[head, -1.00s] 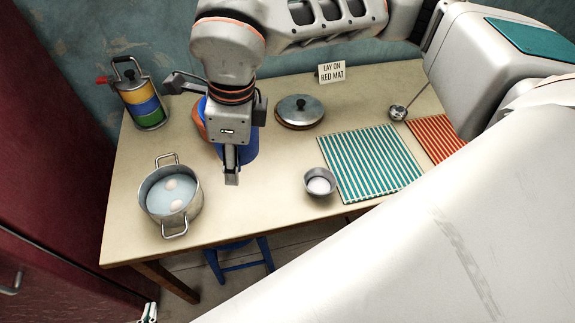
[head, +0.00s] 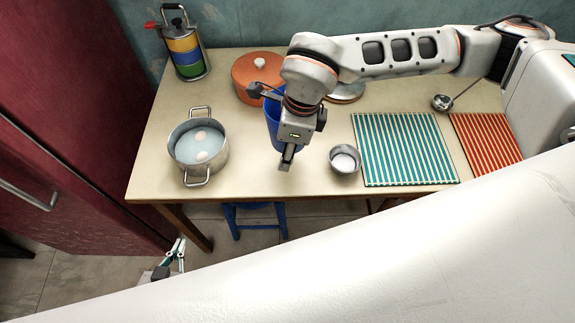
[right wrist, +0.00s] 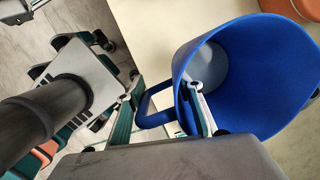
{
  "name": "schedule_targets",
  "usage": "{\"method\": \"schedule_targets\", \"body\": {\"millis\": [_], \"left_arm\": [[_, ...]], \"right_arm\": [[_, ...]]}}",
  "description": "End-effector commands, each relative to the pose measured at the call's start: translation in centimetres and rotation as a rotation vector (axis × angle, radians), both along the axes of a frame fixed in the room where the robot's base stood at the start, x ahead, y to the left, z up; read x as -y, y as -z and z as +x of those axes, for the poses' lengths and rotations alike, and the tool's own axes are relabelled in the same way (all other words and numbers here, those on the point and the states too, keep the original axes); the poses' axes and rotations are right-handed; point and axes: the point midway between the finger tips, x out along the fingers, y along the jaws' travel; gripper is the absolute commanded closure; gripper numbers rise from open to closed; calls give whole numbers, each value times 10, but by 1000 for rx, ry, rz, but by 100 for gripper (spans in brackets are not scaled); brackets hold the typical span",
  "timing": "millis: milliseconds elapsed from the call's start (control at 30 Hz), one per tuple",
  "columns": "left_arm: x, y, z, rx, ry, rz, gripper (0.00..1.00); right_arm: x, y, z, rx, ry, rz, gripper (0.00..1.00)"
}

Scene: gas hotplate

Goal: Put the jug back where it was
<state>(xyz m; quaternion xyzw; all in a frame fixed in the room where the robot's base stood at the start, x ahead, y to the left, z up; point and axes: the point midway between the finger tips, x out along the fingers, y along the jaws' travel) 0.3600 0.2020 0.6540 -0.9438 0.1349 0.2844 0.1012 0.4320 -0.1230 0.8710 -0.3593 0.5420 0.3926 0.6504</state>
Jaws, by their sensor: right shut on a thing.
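The blue jug (head: 274,118) is near the middle of the table in the head view, partly hidden by my right arm. The right wrist view looks into its wide mouth (right wrist: 262,75); a pale grey round patch shows deep inside. My right gripper (right wrist: 160,112) is shut on the jug at its handle side, with one finger inside the rim and the other outside the handle. The jug looks close to upright; I cannot tell whether its base touches the table. My left gripper (head: 174,256) is low in front of the table, fingers apart, empty.
A steel pot (head: 184,165) with eggs stands left, an orange pot (head: 246,82) behind the jug. A small bowl (head: 345,160) is close right.

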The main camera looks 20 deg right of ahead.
Motion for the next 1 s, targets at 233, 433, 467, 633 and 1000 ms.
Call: {"method": "schedule_targets", "body": {"millis": [233, 433, 467, 633, 1000], "left_arm": [[0, -1, 0, 1, 0, 0, 100], [0, -2, 1, 2, 0, -1, 100], [0, -2, 1, 2, 0, -1, 100], [0, -2, 1, 3, 0, -1, 100], [1, 0, 1, 3, 0, -2, 100]], "right_arm": [[-1, 32, 1, 2, 0, 1, 100], [0, 46, 0, 0, 0, 0, 100], [0, 51, 0, 0, 0, -1, 100], [0, 74, 0, 0, 0, 0, 100], [0, 79, 1, 3, -1, 1, 100]]}}
